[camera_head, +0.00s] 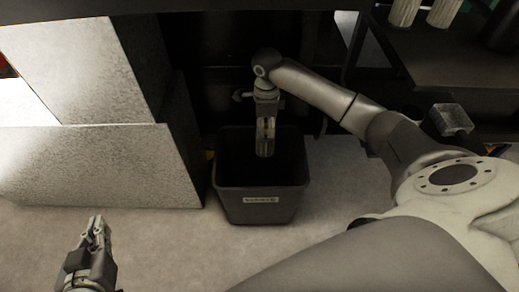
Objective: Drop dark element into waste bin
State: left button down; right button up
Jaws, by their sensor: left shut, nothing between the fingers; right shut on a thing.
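The waste bin (260,207) is a dark, open-topped square bin with a small label on its front, standing on the floor in the middle of the view. My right gripper (265,130) points down over the bin's opening and is shut on the element (264,149), a small cylinder that looks greyish here. The element's lower end shows against the dark inside of the bin; I cannot tell its exact height against the rim. My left gripper (97,226) is shut and empty at the lower left, apart from the bin.
Large pale speckled blocks (100,165) stand close to the bin's left. A dark shelf (450,60) at the upper right carries pale cylinders (403,12). A small greyish box (452,119) is at the right. The floor in front of the bin is clear.

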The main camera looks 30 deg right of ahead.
dwell(0.3)
jog(key=o, duration=1.1)
notch_tip(320, 180, up, 8)
jog(key=shift+f, duration=0.25)
